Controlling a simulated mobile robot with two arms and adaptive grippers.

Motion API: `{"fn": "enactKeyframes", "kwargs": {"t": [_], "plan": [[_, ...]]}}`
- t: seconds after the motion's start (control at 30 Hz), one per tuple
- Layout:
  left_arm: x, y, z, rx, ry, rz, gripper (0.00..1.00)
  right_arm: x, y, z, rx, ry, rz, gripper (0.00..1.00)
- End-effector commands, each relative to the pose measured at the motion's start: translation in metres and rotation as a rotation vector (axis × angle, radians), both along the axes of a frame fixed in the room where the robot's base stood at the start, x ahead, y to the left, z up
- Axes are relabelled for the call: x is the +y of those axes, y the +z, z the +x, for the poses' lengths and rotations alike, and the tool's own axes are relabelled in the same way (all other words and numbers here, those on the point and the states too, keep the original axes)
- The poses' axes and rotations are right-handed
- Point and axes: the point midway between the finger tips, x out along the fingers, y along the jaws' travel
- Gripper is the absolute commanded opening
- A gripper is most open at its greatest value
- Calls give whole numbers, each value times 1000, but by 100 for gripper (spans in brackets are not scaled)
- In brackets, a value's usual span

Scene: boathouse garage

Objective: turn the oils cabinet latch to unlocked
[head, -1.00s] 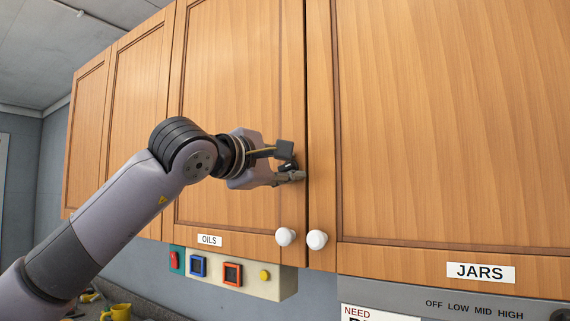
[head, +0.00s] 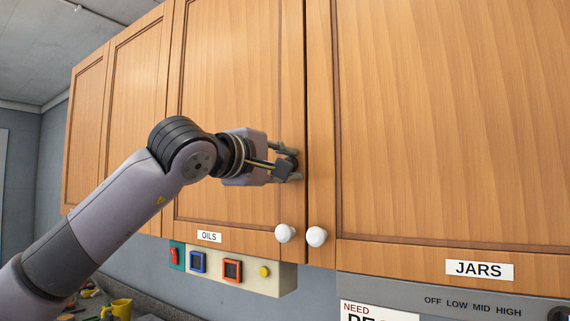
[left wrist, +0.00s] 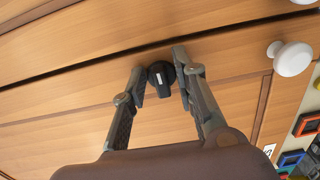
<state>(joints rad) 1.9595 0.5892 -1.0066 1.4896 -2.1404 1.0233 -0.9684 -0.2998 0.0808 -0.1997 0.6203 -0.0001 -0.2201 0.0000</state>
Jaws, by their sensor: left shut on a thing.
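The oils cabinet door (head: 235,90) is closed, with an OILS label (head: 209,237) on its lower edge. Its latch is a small black turn knob (left wrist: 160,80) near the door's right edge, with a pale mark on it. My left gripper (head: 288,164) is at the latch, with its fingers on either side and shut on it. In the left wrist view the fingertips (left wrist: 160,66) flank the knob. In the head view the fingers mostly hide the latch, and I cannot read its setting. My right gripper is not in view.
White round knobs (head: 284,234) (head: 317,236) sit below the gripper on neighbouring doors. The JARS door (head: 440,120) is closed on the right. A switch panel (head: 255,273) hangs under the oils cabinet. A yellow mug (head: 121,308) stands on the counter below.

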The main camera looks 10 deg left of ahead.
Motion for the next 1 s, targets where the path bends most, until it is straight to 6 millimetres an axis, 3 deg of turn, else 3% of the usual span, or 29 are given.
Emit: {"fn": "enactKeyframes", "kwargs": {"t": [0.07,0.1,0.17,0.57,1.0], "plan": [[0,-1,0,1,0,2,0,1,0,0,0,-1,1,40],[0,-1,0,1,0,2,27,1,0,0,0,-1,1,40],[0,-1,0,1,0,2,31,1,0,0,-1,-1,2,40],[3,0,-6,-1,0,0,32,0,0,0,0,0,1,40],[36,0,-85,-2,2,1,32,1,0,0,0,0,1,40]]}}
